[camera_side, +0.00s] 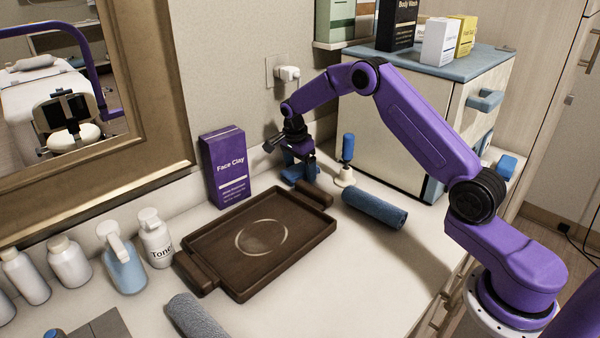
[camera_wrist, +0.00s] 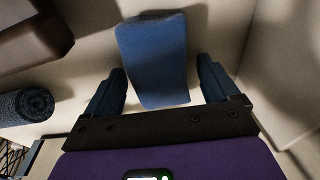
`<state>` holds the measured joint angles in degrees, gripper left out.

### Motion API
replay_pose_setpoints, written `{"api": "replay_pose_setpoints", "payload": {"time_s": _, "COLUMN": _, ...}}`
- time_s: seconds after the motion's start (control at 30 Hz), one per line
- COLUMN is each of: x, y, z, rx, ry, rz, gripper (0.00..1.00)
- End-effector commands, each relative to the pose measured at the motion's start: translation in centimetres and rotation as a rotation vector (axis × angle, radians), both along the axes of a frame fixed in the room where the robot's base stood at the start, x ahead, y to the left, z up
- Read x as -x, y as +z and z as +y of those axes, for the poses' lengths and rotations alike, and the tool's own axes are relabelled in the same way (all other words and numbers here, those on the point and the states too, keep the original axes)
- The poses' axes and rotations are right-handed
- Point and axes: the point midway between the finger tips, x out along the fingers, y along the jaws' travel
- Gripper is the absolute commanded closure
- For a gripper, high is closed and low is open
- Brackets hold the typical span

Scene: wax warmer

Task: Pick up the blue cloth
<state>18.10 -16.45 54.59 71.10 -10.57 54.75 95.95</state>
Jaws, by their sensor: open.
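A plain blue piece (camera_wrist: 153,55), which looks like the blue cloth, lies between the fingers of my gripper (camera_wrist: 162,72) in the wrist view. The fingers are open, one on each side of it, with a gap showing at both sides. In the side view my gripper (camera_side: 298,160) points down at the counter near the back wall, right of the purple box. The blue cloth shows there only partly (camera_side: 293,178), low at the fingers; the fingers are also blue, so its outline is hard to tell.
A rolled dark blue towel (camera_side: 374,208) lies right of my gripper; it also shows in the wrist view (camera_wrist: 24,105). A brown tray (camera_side: 215,277), the Face Clay box (camera_side: 226,168), a small white stand with a blue top (camera_side: 347,150) and a cabinet (camera_side: 400,135) are close by.

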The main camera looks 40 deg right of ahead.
Motion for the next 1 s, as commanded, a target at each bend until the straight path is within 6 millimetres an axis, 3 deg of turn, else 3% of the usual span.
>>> {"api": "replay_pose_setpoints", "payload": {"time_s": 0.13, "x": 0.0, "y": 0.0, "z": 0.0, "rx": 0.000, "ry": 0.000, "rz": 0.000, "gripper": 0.12}}
{"api": "replay_pose_setpoints", "payload": {"time_s": 0.3, "x": 0.0, "y": 0.0, "z": 0.0, "rx": 0.000, "ry": 0.000, "rz": 0.000, "gripper": 0.67}}
{"api": "replay_pose_setpoints", "payload": {"time_s": 0.37, "x": 0.0, "y": 0.0, "z": 0.1, "rx": 0.000, "ry": 0.000, "rz": 0.000, "gripper": 0.67}}
{"api": "replay_pose_setpoints", "payload": {"time_s": 0.4, "x": 0.0, "y": 0.0, "z": 0.0, "rx": 0.000, "ry": 0.000, "rz": 0.000, "gripper": 0.72}}
{"api": "replay_pose_setpoints", "payload": {"time_s": 0.73, "x": -0.1, "y": 0.5, "z": 0.1, "rx": 0.000, "ry": 0.000, "rz": -0.002, "gripper": 0.72}}
{"api": "replay_pose_setpoints", "payload": {"time_s": 1.0, "x": 0.3, "y": 3.7, "z": 0.1, "rx": -0.001, "ry": 0.001, "rz": -0.003, "gripper": 0.72}}
